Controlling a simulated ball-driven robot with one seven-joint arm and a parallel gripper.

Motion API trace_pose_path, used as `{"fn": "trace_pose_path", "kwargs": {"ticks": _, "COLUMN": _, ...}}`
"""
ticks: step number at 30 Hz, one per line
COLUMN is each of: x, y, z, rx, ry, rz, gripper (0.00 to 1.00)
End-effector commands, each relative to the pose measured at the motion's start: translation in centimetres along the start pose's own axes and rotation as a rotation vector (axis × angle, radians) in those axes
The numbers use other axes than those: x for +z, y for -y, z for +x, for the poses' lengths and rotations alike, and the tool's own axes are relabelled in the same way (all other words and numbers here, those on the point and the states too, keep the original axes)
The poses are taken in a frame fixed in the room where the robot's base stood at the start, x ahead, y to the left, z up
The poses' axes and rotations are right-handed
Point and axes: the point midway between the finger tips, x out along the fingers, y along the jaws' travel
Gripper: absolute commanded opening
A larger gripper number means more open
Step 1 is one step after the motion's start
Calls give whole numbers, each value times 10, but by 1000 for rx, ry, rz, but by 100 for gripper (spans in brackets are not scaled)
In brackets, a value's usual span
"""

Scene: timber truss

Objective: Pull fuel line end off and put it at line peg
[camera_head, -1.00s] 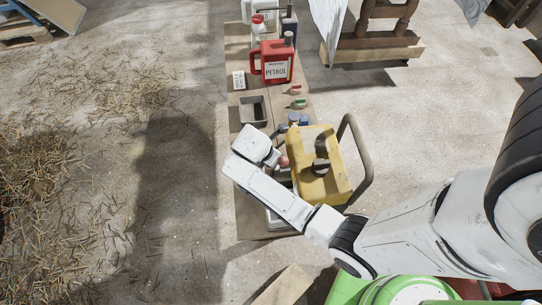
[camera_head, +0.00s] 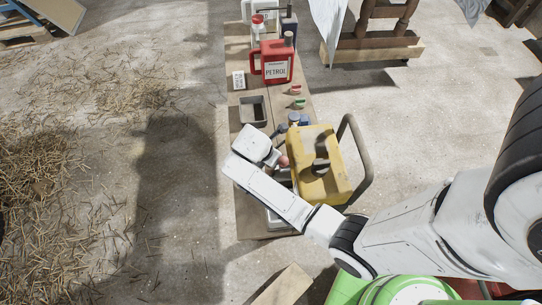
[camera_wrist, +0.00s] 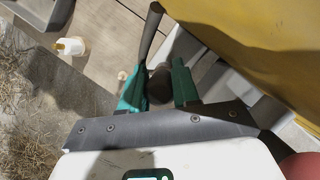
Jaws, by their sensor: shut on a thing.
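My gripper (camera_wrist: 158,84), with green fingers, is shut on a dark, rounded end piece, which I take for the fuel line end (camera_wrist: 159,88). A thin dark line (camera_wrist: 149,35) runs up past the fingers in the wrist view. I cannot tell whether the end is still on its fitting. The yellow-cased machine (camera_head: 316,178) stands right beside my arm; its yellow side (camera_wrist: 250,30) fills the upper right of the wrist view. In the head view my arm hides the fingers and the fuel line. I cannot make out the line peg in either view.
The machine stands on a long, low board (camera_head: 250,222) on the concrete. Farther along are a grey tray (camera_head: 253,111), a red petrol can (camera_head: 274,63) and small bottles. A bent grey handle (camera_head: 361,160) sticks out at the machine's right. Open floor lies left, with straw.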

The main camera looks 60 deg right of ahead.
Motion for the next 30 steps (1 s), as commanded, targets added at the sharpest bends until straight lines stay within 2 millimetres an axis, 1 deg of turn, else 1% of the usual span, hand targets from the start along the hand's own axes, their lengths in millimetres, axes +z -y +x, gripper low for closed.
{"fn": "trace_pose_path", "kwargs": {"ticks": 19, "x": 4, "y": 0, "z": -11, "rx": 0, "ry": 0, "rz": 0, "gripper": 0}}
{"fn": "trace_pose_path", "kwargs": {"ticks": 29, "x": 4, "y": 0, "z": -11, "rx": 0, "ry": 0, "rz": 0, "gripper": 0}}
{"fn": "trace_pose_path", "kwargs": {"ticks": 30, "x": 4, "y": 0, "z": -11, "rx": 0, "ry": 0, "rz": 0, "gripper": 30}}
